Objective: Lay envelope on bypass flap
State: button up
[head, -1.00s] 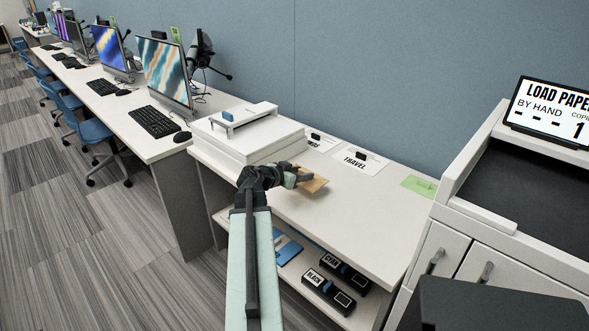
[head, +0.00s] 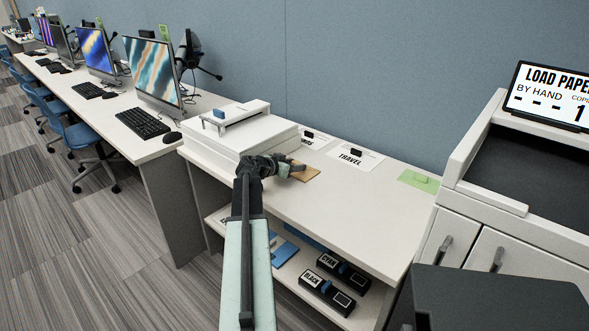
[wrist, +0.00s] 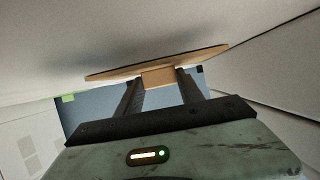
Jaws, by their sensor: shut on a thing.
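The tan envelope (head: 308,174) is at my gripper's tips, over the white counter beside the white flatbed machine. In the wrist view the envelope (wrist: 205,54) shows as a thin flat sheet with a small tan block between my fingers. My gripper (head: 294,171) is shut on that block; the fingers also show in the wrist view (wrist: 158,80). I cannot tell whether the envelope touches the counter. A dark grey flat panel (head: 500,292) juts out at the lower right, in front of the copier; it may be the bypass flap. Its top looks bare.
The flatbed machine (head: 245,133) stands close left of my gripper. A TRAVEL card (head: 353,157) and a green card (head: 420,180) lie along the counter's back. Black cartridges (head: 327,290) sit on the shelf below. The copier (head: 455,165) stands right; the counter's front right is clear.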

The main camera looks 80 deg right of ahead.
jog(key=shift+w+f, duration=0.1)
jog(key=o, duration=1.3)
